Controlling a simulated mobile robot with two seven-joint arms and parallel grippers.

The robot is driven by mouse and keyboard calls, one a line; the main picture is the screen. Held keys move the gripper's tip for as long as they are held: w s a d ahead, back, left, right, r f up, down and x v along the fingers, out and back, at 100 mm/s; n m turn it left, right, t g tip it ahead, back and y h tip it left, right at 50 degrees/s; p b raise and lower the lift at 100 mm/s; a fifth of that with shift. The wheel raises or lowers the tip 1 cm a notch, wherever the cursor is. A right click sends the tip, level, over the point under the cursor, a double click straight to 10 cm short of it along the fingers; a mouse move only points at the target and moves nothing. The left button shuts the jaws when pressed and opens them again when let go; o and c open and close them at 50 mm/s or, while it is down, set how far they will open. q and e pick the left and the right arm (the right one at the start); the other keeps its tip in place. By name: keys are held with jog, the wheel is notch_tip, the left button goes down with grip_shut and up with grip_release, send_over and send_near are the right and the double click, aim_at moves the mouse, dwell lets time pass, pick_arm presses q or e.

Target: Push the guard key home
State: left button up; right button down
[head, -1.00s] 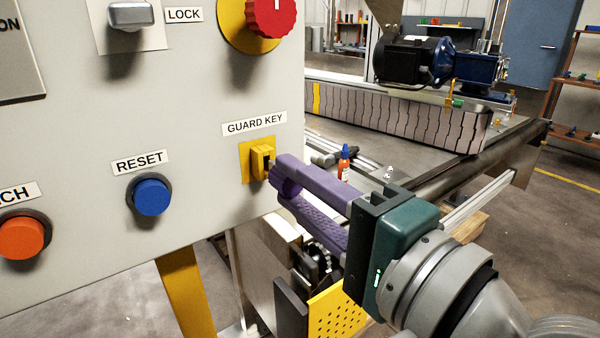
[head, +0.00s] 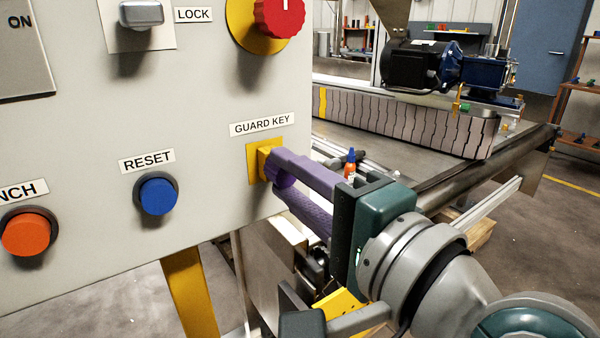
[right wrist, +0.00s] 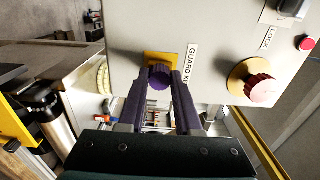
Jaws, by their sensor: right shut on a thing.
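The knob is close against the yellow key socket (head: 264,164), below the GUARD KEY label (head: 262,124). The yellow socket plate also shows in the right wrist view (right wrist: 160,57). The key's shaft is hidden, and I cannot tell whether the knob touches the socket. My left gripper is not in view.
The grey panel (head: 100,220) carries a blue RESET button (head: 158,196), an orange button (head: 26,234) and a red knob (head: 280,16). The conveyor (head: 410,125) lies behind my right arm. Grey and dark parts show at the bottom.

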jog(key=c, duration=0.5)
grip_release()
jog(key=s+d+r+n+g+h+p, duration=0.2)
jog(key=s+d+n+g+h+p, duration=0.35)
jog(key=s+d+p, duration=0.4)
jog(key=s+d+r+n+g+h+p, duration=0.2)
jog(key=s+d+n+g+h+p, duration=0.4)
jog(key=s+d, duration=0.7)
jog(key=shift+n+t+y, duration=0.25)
jog(key=shift+n+y, duration=0.3)
jog(key=shift+n, duration=0.1)
jog(key=a+r+p, duration=0.1)
jog(key=r+p, duration=1.1)
jog(key=s+a+r+p, duration=0.1)
jog(key=r+p, duration=1.1)
jog(key=p, duration=0.1)
jog(key=r+p, duration=1.2)
jog(key=p, duration=0.1)
jog(key=shift+s+a+r, duration=0.1)
jog(key=shift+s+a, duration=0.1)
jog(key=shift+a, duration=0.2)
